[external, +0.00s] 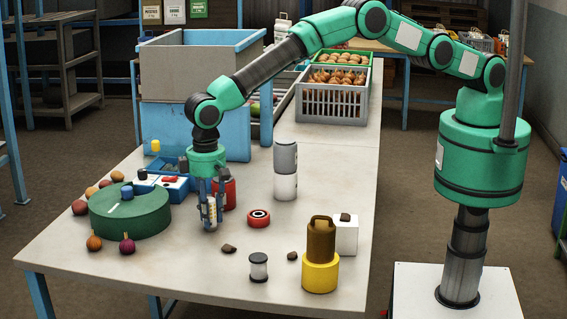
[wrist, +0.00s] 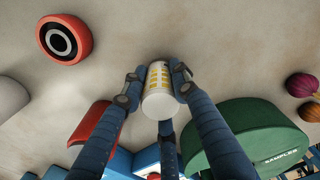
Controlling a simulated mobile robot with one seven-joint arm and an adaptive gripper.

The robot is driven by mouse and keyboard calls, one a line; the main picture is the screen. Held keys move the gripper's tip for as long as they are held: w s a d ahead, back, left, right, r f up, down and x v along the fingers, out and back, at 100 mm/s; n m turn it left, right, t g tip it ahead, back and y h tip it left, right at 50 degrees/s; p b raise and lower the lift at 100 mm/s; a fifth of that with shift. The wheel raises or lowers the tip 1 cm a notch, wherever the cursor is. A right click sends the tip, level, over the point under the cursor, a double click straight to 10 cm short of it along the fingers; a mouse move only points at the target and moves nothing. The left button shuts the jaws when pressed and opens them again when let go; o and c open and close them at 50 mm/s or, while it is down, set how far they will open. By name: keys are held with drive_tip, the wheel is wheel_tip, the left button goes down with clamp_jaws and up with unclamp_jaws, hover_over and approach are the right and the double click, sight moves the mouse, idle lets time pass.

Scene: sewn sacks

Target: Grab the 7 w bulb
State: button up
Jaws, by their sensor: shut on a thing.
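A white cylinder with yellow markings (wrist: 158,92) stands between my gripper's fingers in the wrist view. It could be the bulb, but I cannot read a wattage on it. My gripper (external: 210,215) points down at the table, its blue fingers shut around the cylinder's sides. In the external view the fingers hide most of the cylinder, and its lower end is at or close to the tabletop. The fingers also show in the wrist view (wrist: 155,84).
A green round block (external: 130,218) is left of my gripper, a red cylinder (external: 229,194) close behind, a red ring (external: 258,218) to the right. Stacked grey and white cylinders (external: 285,172), a spool (external: 258,268) and a yellow cylinder (external: 320,277) stand further right.

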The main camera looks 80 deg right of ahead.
sight(210, 199)
drive_tip(key=shift+r, duration=0.15)
drive_tip(key=shift+r, duration=1.6)
drive_tip(key=shift+s+d+r, duration=0.1)
drive_tip(key=shift+s+d, duration=0.05)
drive_tip(key=s+d, duration=0.3)
drive_tip(key=s, duration=0.1)
drive_tip(key=s+d+r, duration=0.1)
drive_tip(key=s+d, duration=0.2)
drive_tip(key=s, duration=0.1)
drive_tip(key=s+d, duration=0.3)
drive_tip(key=s, duration=0.1)
drive_tip(key=shift+s+d+r, duration=0.15)
drive_tip(key=shift+s+r, duration=0.05)
drive_tip(key=shift+s, duration=0.1)
